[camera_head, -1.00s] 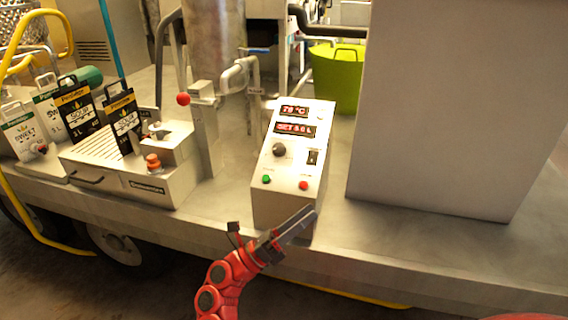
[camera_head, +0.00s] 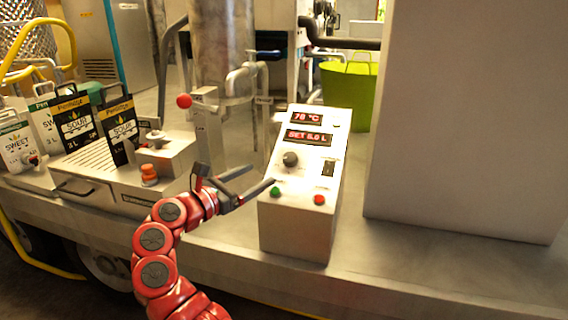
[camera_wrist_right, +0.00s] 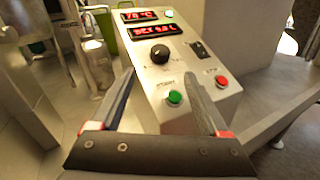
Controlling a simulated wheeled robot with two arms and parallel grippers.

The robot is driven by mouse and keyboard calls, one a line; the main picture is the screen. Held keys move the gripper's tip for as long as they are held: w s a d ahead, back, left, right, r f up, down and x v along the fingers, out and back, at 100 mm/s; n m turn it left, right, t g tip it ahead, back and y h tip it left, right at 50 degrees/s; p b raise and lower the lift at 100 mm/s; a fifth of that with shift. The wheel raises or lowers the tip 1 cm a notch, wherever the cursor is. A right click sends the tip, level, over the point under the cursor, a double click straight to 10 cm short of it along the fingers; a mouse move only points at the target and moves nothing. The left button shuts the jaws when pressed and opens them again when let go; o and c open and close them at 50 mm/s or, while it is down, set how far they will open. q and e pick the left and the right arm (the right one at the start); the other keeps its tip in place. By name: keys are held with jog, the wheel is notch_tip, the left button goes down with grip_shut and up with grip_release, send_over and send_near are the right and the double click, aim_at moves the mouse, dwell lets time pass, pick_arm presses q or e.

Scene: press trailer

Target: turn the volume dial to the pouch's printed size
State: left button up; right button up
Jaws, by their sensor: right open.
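The control box (camera_head: 296,218) stands on the trailer deck. Its black volume dial (camera_head: 290,159) sits below the red displays; the lower display (camera_head: 309,138) appears to read SET 5.0 L, the upper one 78 °C. In the right wrist view the dial (camera_wrist_right: 160,54) is ahead, beyond and between the fingertips. My right gripper (camera_head: 262,178) is open and empty, just left of the box front and apart from the dial. The pouch on the filler is black and yellow, labelled SOUR (camera_head: 119,128), and its size seems to read 3 L. My left gripper is out of view.
A green button (camera_head: 276,191) and a red button (camera_head: 319,199) lie below the dial, with a black switch (camera_head: 328,168) to its right. A red-knobbed lever (camera_head: 184,101) stands left. A large pale cabinet (camera_head: 465,130) fills the right. More pouches (camera_head: 18,147) stand far left.

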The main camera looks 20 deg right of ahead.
aim_at(286, 160)
jog(key=x, duration=1)
jog(key=shift+w+d+b, duration=0.1)
jog(key=shift+d+b, duration=0.05)
jog(key=shift+b, duration=0.15)
grip_shut()
